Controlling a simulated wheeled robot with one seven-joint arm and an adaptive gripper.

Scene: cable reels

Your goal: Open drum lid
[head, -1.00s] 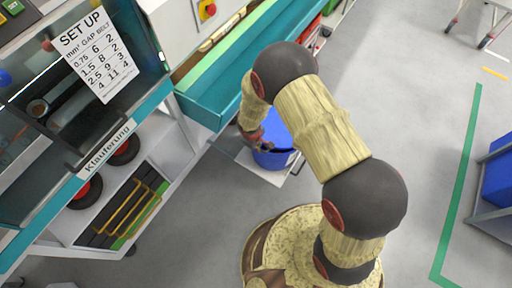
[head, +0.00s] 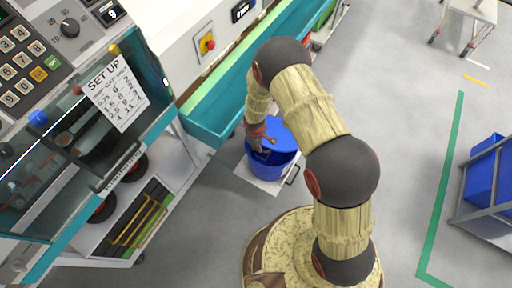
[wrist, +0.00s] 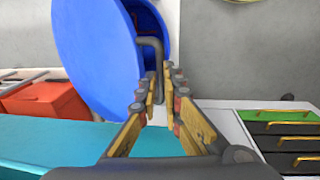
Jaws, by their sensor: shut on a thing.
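The blue drum (head: 262,171) stands on a light plate on the floor beside the teal trough. Its blue lid (head: 280,133) is tilted up at the back, and the dark inside of the drum shows below it. In the wrist view the lid (wrist: 95,50) is a large blue disc standing steeply at the upper left, with a bent grey handle (wrist: 150,43). My gripper (wrist: 158,88) is shut on this handle, whose lower end runs between the fingers. In the head view my gripper (head: 261,141) is at the lid's left side, partly hidden by my arm.
The teal trough (head: 215,115) runs close behind the drum. A machine with a set-up sheet (head: 115,92) and a shelf with green and black cases (head: 140,215) stand left. A cart with blue bins (head: 487,172) is at right. Grey floor between is clear.

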